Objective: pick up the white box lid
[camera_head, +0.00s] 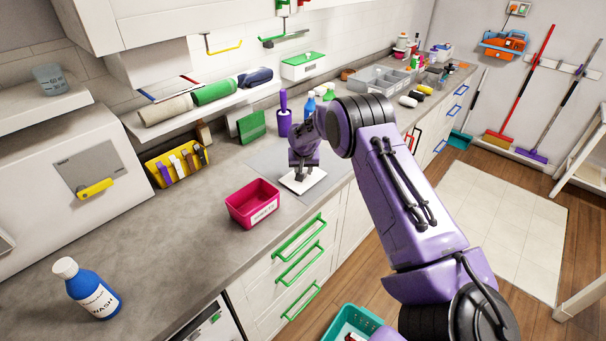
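The white box lid (316,180) is a flat white rectangle at the counter's front edge, just right of the pink box. My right gripper (302,174) reaches in from the right and points down over the lid's middle. Its dark fingers cover that part of the lid and seem to meet it. Whether they are open or shut on any part of it is too small to tell. My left gripper is not in view.
A pink open box (252,204) stands left of the lid. A purple upright item (284,118) and blue bottles (310,102) stand behind it. A blue wash bottle (88,290) is at front left. The counter between is clear.

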